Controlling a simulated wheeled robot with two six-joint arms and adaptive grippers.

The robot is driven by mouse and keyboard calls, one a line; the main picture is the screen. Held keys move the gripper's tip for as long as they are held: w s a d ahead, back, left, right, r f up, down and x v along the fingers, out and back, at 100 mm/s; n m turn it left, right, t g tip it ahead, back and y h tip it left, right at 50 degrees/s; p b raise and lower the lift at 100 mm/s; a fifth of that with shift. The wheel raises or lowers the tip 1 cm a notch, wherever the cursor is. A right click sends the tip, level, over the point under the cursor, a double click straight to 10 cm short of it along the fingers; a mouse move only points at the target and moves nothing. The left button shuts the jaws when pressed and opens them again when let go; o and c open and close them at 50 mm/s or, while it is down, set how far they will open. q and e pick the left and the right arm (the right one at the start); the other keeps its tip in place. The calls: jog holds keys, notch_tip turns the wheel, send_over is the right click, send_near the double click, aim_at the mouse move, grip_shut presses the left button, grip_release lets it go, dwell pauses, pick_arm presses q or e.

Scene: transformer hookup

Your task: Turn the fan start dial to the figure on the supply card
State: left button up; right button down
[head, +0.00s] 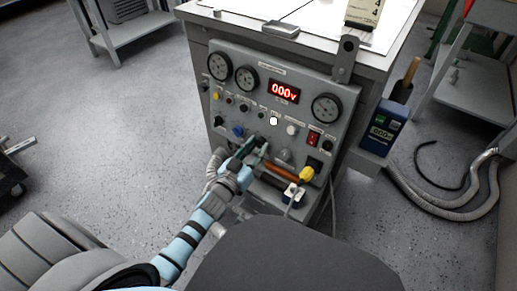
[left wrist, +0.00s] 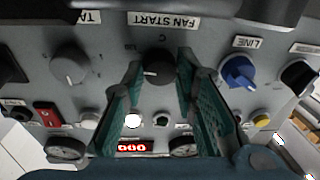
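The fan start dial (left wrist: 157,70) is a dark round knob with a pale pointer line, beside the FAN START label (left wrist: 165,20) in the left wrist view. My left gripper (left wrist: 161,66) is open, with one green finger on each side of the dial. I cannot tell whether the fingers touch it. In the head view my left gripper (head: 252,147) is at the lower panel and hides most of the dial. A cream card (head: 362,14), probably the supply card, stands on the bench top with dark figures that look like 4s. Its top is cut off. My right gripper is not in view.
The grey panel (head: 222,112) carries gauges, a red display (head: 284,91) reading 000 V, and a blue LINE knob (left wrist: 238,72). A grey knob (left wrist: 70,68) is on the dial's other side. An orange handle (head: 283,173) and a yellow plug (head: 306,174) are below right.

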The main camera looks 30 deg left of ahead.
pick_arm(q)
jog(key=shift+r, duration=0.1)
grip_shut()
jog(key=n+p, duration=0.2)
jog(key=shift+r+n+y, duration=0.1)
jog(key=shift+n+y, duration=0.2)
jog(key=shift+n, duration=0.5)
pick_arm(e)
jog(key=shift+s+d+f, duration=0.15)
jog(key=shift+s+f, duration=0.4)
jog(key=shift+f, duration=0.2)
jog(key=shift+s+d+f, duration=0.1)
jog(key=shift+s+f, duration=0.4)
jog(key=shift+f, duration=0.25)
pick_arm(q)
jog(key=o, duration=1.1)
grip_release()
jog(key=shift+s, duration=0.1)
jog(key=s, duration=1.1)
jog(key=shift+s, duration=0.4)
